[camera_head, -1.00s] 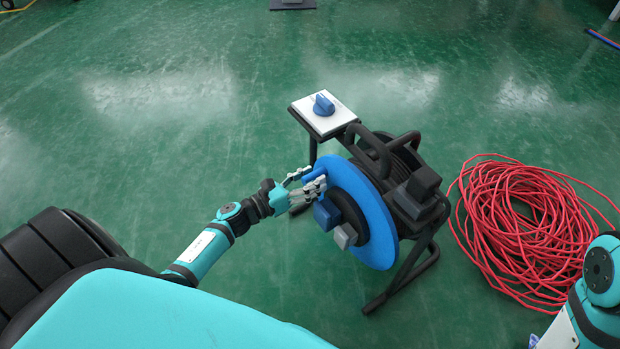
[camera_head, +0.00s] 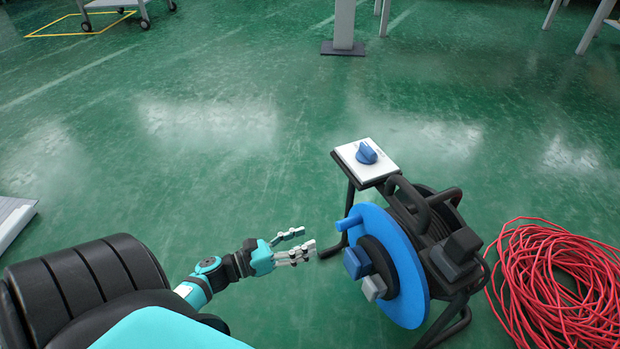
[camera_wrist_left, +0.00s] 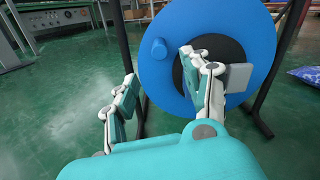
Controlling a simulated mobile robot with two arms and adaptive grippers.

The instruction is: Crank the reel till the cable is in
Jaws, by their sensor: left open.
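The cable reel stands on a black frame, its blue disc (camera_head: 408,279) facing my left side. A blue crank knob (camera_head: 349,223) sticks out near the disc's upper left edge; it also shows in the left wrist view (camera_wrist_left: 159,48). My left gripper (camera_head: 300,246) is open and empty, to the left of the disc and apart from the knob. In the left wrist view its fingers (camera_wrist_left: 158,90) are spread in front of the disc. The red cable (camera_head: 560,285) lies in a loose heap on the floor, right of the reel. My right gripper is not in view.
A white panel with a blue rotary knob (camera_head: 367,152) sits on top of the reel's frame. A grey post (camera_head: 344,25) and a wheeled cart (camera_head: 118,8) stand farther back. The green floor between is clear.

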